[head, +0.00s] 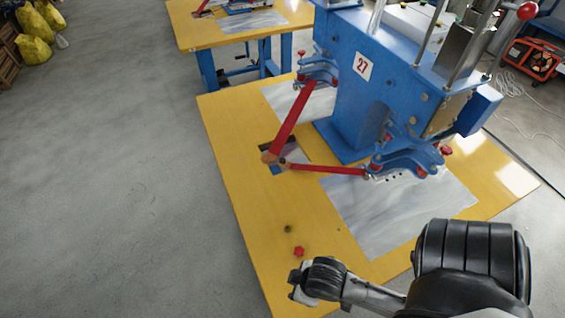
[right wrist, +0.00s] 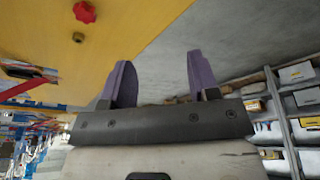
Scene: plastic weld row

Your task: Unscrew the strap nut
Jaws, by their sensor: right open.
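A red star-shaped knob (head: 298,252) sits on the yellow tabletop (head: 250,190) near its front left part. A small dark brass-coloured nut or stud (head: 288,229) is just behind it. I cannot tell which of the two is the strap nut, and no strap is clear. In the right wrist view the red knob (right wrist: 85,12) and the small nut (right wrist: 78,38) are at upper left, outside the jaws. My right gripper (head: 298,284) is just in front of the red knob, apart from it. Its purple fingers (right wrist: 160,70) are open and empty. My left gripper is not in view.
A blue welding machine (head: 360,95) marked 27 stands on the table, with red levers (head: 290,125) reaching out to the left. A grey sheet (head: 390,215) lies in front of it. Shelving (right wrist: 290,110) shows in the wrist view.

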